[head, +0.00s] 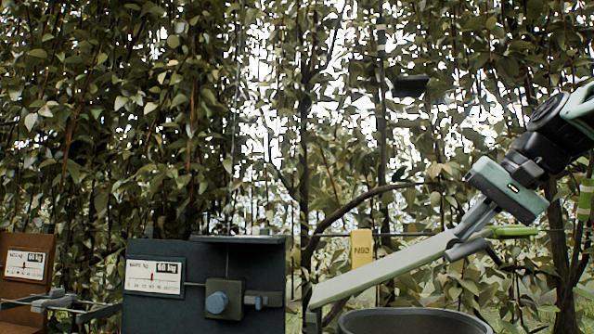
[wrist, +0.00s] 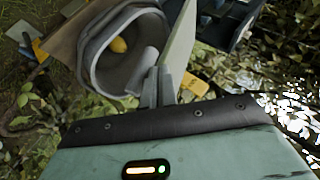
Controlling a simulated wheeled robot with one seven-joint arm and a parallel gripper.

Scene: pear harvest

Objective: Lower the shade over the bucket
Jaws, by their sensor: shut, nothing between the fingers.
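The shade is a long pale green board (head: 385,268) in the head view, tilted with its right end higher, above the bucket. The grey bucket (head: 412,322) shows only its rim and upper part there. In the wrist view the bucket (wrist: 88,62) is open to sight with a yellow pear (wrist: 118,45) inside, and the shade (wrist: 179,42) stands nearly edge-on beside its mouth. My gripper (head: 462,234) is shut and empty at the shade's raised right end; in the wrist view its fingertips (wrist: 158,72) overlap the shade's lower edge. I cannot tell whether they touch.
A dark blue box (head: 205,260) with a scale label and knob stands left of the shade; a brown labelled box (head: 25,265) is further left. A yellow tag (head: 362,247) stands behind the board. Leafy branches and a thin wire fill the background close behind.

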